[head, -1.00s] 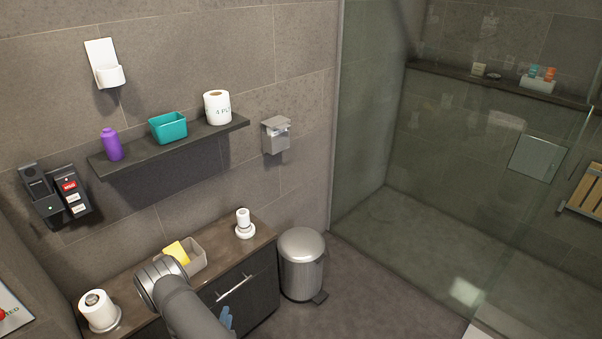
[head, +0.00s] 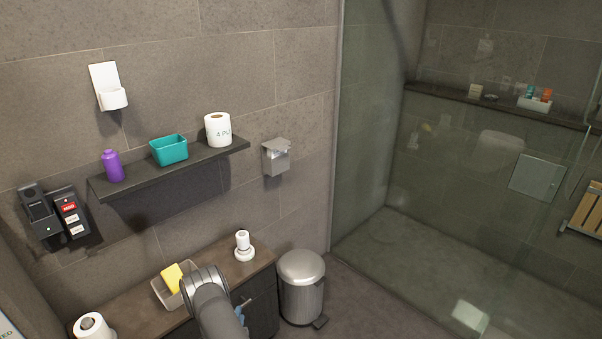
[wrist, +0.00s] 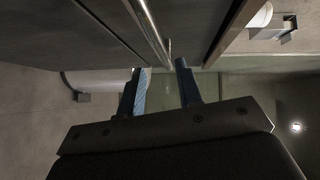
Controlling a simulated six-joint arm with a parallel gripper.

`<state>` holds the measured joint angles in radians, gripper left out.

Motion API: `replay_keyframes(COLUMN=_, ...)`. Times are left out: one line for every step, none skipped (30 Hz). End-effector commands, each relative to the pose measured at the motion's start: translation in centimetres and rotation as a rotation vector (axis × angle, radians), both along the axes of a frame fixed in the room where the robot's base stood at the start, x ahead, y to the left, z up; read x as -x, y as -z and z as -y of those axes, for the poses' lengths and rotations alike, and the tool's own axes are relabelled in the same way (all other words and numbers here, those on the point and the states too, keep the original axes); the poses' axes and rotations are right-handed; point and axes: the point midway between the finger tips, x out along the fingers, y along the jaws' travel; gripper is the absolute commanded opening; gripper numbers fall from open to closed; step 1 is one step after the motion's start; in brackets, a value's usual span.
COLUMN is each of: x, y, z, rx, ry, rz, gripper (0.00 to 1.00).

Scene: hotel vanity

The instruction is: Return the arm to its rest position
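My arm reaches in from the bottom of the head view, in front of the vanity. My gripper shows there only as a bit of blue finger (head: 241,312) beside my grey wrist, which hides the rest. In the wrist view my gripper (wrist: 161,82) has its two blue-padded fingers apart, with nothing held between them. The dark cabinet front and its metal bar handle (wrist: 149,28) lie beyond the fingertips. I cannot tell the exact distance from the fingers to the handle.
The vanity top (head: 130,306) holds a grey bin with a yellow sponge (head: 172,278), a white roll (head: 92,326) and a white stand (head: 243,246). A metal trash can (head: 302,285) stands to the right. A wall shelf (head: 200,157) hangs above. Floor by the shower is clear.

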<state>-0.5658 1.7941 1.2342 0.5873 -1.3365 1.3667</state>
Motion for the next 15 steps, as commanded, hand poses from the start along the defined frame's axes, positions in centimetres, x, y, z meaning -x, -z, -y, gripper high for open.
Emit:
replay_keyframes(x=1.1, y=-0.1, z=-0.1, rx=0.003, ry=-0.003, rz=-0.003, gripper=0.32)
replay_keyframes(x=1.6, y=-0.2, z=-0.2, rx=0.001, ry=-0.004, rz=-0.002, gripper=0.32)
replay_keyframes(x=2.4, y=-0.3, z=-0.1, rx=0.002, ry=-0.003, rz=-0.003, gripper=0.32)
replay_keyframes(x=3.0, y=-0.4, z=-0.2, rx=0.002, ry=-0.003, rz=-0.001, gripper=0.32)
replay_keyframes(x=3.6, y=-0.5, z=-0.2, rx=0.002, ry=-0.004, rz=-0.003, gripper=0.32)
replay_keyframes(x=4.4, y=-0.6, z=-0.2, rx=0.001, ry=-0.004, rz=-0.003, gripper=0.32)
replay_keyframes(x=5.0, y=-0.7, z=-0.2, rx=0.002, ry=-0.003, rz=-0.002, gripper=0.32)
replay_keyframes(x=5.6, y=-0.8, z=-0.3, rx=0.0, ry=-0.004, rz=-0.002, gripper=0.32)
replay_keyframes(x=6.4, y=-0.9, z=-0.2, rx=0.001, ry=-0.004, rz=-0.003, gripper=0.32)
replay_keyframes(x=7.0, y=-1.0, z=-0.2, rx=0.001, ry=-0.004, rz=-0.002, gripper=0.32)
replay_keyframes(x=7.6, y=-1.0, z=-0.3, rx=0.001, ry=-0.004, rz=-0.002, gripper=0.32)
replay_keyframes(x=8.4, y=-1.1, z=-0.3, rx=0.001, ry=-0.004, rz=-0.003, gripper=0.32)
replay_keyframes(x=9.0, y=-1.3, z=-0.3, rx=0.002, ry=-0.004, rz=-0.002, gripper=0.32)
replay_keyframes(x=9.6, y=-1.3, z=-0.3, rx=0.001, ry=-0.004, rz=-0.002, gripper=0.32)
replay_keyframes(x=10.4, y=-1.4, z=-0.3, rx=0.001, ry=-0.005, rz=-0.002, gripper=0.32)
